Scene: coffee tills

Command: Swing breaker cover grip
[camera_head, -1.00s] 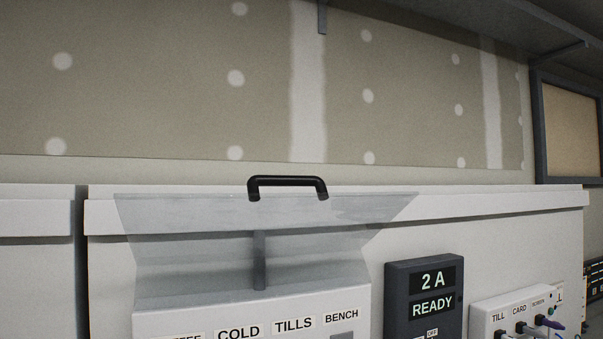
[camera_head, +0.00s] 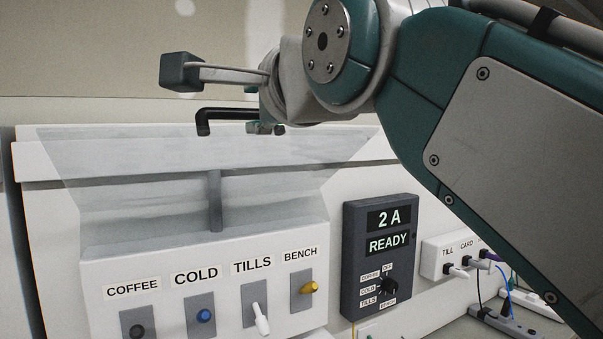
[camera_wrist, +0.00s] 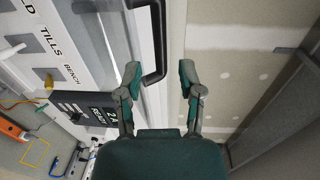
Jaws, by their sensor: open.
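The clear breaker cover (camera_head: 130,165) stands raised above the switch box (camera_head: 105,270), flaring outward at its top edge. Its black grip (camera_head: 230,113) is on that top edge, its right end hidden by my arm. The grip also shows in the wrist view (camera_wrist: 161,40). My gripper (camera_wrist: 160,76) is open, with one finger on each side of the grip's near end in that picture. I cannot tell whether either finger touches it. In the head view my gripper (camera_head: 264,127) is at the grip's right end, mostly hidden by my wrist.
Below the cover are labelled switches: the black coffee switch (camera_head: 137,331), blue cold switch (camera_head: 204,316), white tills switch (camera_head: 261,318) and yellow bench switch (camera_head: 309,288). A dark "2 A READY" unit (camera_head: 352,260) and a plug strip (camera_head: 433,262) sit to the right.

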